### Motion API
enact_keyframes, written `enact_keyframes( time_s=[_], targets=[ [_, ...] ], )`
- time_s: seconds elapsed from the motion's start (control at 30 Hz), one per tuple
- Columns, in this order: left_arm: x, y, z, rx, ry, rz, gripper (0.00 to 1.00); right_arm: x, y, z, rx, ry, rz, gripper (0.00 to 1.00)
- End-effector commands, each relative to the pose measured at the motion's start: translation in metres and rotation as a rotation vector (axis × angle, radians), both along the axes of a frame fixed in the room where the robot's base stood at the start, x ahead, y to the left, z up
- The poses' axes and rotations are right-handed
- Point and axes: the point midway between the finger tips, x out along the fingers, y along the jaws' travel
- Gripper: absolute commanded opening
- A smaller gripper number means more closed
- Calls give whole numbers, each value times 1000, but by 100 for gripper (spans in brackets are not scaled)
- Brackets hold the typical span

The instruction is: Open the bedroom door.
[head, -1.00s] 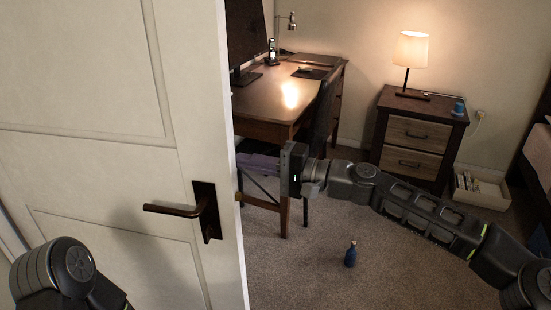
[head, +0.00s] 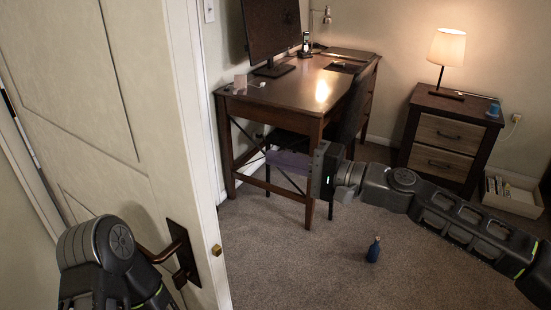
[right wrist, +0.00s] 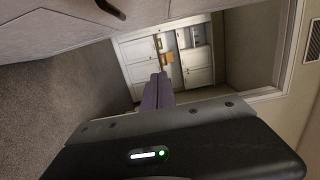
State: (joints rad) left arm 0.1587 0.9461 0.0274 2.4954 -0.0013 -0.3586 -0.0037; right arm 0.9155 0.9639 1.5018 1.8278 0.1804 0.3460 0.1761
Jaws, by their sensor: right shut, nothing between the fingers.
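The white panelled door (head: 80,100) stands ajar at the left of the head view, with its free edge and brass latch (head: 216,250) showing. Its dark lever handle (head: 176,250) is partly hidden behind my left arm. My right gripper (head: 270,157) is past the door's edge, apart from it, in front of the desk. Its purple fingers are shut and empty, and they also show in the right wrist view (right wrist: 160,78). My left arm is at the bottom left by the handle; its gripper is out of sight.
A wooden desk (head: 290,95) with a monitor stands beyond the door. A nightstand (head: 450,140) with a lit lamp is at the back right, beside a low white box (head: 512,196). A blue bottle (head: 374,251) stands on the carpet, with free floor around it.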

Motion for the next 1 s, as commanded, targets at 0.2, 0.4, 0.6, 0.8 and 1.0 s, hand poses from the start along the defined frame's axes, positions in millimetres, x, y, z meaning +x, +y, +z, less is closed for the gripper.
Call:
enact_keyframes(
  time_s=[0.2,0.4,0.6,0.8,1.0],
  targets=[
    [0,0,-2,0,0,0,0,-12,-33,-2,-1,3,-4,0],
    [0,0,-2,0,0,0,0,-23,-58,-1,-1,1,-1,0],
    [0,0,-2,0,0,0,0,-26,-64,-1,-1,0,0,0],
    [0,0,-2,0,0,0,0,-26,-63,-1,-1,0,0,0],
    [0,0,-2,0,0,0,0,-26,-63,-1,-1,1,0,0]
  ],
)
